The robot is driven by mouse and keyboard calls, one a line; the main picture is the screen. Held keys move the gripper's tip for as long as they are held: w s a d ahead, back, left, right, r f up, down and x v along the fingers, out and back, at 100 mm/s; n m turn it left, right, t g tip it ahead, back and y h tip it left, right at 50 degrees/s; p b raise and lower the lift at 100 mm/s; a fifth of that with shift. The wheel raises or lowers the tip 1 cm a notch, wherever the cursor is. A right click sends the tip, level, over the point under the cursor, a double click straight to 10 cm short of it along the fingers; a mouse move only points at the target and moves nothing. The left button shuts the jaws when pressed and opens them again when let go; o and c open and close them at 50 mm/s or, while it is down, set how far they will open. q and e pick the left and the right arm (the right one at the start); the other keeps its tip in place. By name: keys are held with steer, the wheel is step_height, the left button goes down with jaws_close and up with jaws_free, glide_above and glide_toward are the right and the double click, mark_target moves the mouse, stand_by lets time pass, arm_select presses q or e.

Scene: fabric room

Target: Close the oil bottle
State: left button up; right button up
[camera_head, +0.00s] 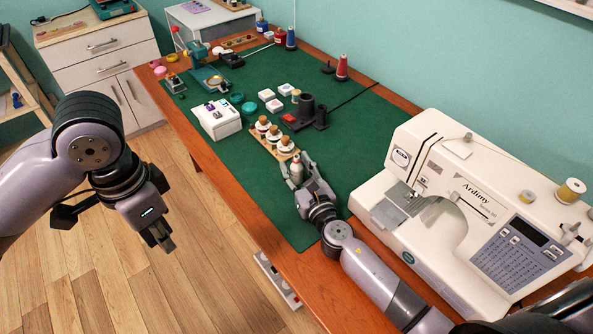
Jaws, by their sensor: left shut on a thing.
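My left gripper (163,243) hangs over the wooden floor, left of the table and well apart from it. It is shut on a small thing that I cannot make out. My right gripper (296,166) is low over the green mat, in front of the wooden rack. A small pale bottle (296,170) with a dark top, apparently the oil bottle, stands upright between its fingers. I cannot tell whether the fingers touch it. I cannot tell whether a cap is on the bottle.
A wooden rack (261,143) with several cork-topped jars stands just behind the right gripper. A white sewing machine (445,200) fills the right of the table. A white box (217,121) is near the left edge. The green mat (225,160) is bare left of the rack.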

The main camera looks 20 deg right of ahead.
jaws_close()
stand_by(0.3)
